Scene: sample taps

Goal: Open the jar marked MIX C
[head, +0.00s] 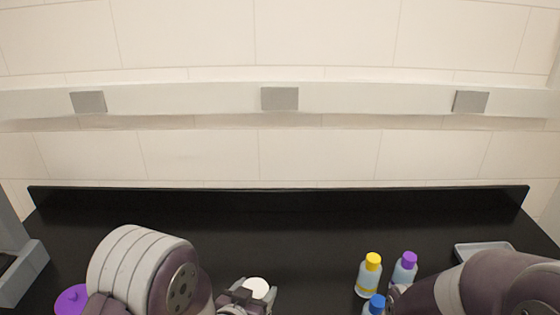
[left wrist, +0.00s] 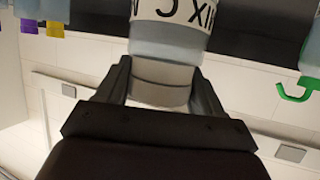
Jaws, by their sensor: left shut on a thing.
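The jar marked MIX C (left wrist: 170,42) shows in the left wrist view, upside down in that picture. It has a blue-grey body and a white band with black letters, partly cut off by the top edge. My left gripper (left wrist: 160,88) is shut on its pale lid (left wrist: 157,95), one finger on each side. In the head view the white lid (head: 257,287) shows at the bottom edge, with my left gripper (head: 250,297) at it; the jar body is hidden there. My right arm enters at the lower right, but its gripper is out of view.
Bottles with yellow (head: 373,259), purple (head: 409,258) and blue (head: 377,300) caps stand to the right. A grey tray (head: 484,250) lies behind my right arm. A purple thing (head: 72,299) is at lower left. A green hooked part (left wrist: 295,93) is near the jar. The black bench's back is clear.

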